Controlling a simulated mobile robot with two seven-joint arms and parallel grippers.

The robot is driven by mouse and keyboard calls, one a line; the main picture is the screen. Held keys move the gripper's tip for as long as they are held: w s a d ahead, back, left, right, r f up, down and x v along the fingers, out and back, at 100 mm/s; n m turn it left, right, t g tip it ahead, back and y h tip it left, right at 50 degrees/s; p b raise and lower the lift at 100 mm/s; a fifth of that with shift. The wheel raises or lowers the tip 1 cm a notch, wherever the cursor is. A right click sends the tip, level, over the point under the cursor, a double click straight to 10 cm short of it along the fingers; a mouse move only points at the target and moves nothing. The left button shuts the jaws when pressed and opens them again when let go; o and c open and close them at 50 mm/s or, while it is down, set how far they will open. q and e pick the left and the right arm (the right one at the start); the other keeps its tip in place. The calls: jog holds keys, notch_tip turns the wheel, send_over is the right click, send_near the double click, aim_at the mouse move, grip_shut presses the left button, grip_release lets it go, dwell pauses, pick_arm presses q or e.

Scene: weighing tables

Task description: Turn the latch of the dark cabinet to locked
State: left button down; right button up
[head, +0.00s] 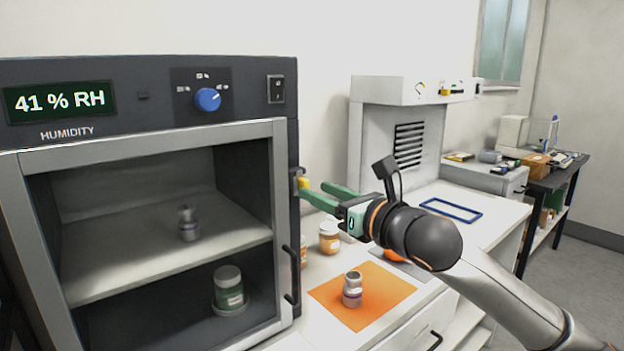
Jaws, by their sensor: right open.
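The dark cabinet (150,62) fills the left side of the head view, with a grey-framed front door (281,200) that looks shut. Its latch (302,183), with a yellow part, sits on the right side of the cabinet near the door's edge. My right gripper (304,190) reaches in from the right with green fingers open. Its fingertips are at the latch, one above and one below it as seen here; I cannot tell whether they touch it. The latch's exact angle is partly hidden by the fingers. My left gripper is not in view.
A black door handle (292,276) stands out below the latch. Jars (329,238) and an orange mat (372,292) with a small vial (352,289) lie below my right arm. A white hooded unit (365,130) stands behind. A blue frame (450,210) lies on the table.

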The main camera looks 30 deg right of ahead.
jog(key=shift+w+a+p, duration=0.15)
jog(key=shift+w+p, duration=0.4)
jog(key=shift+w, duration=0.9)
grip_shut()
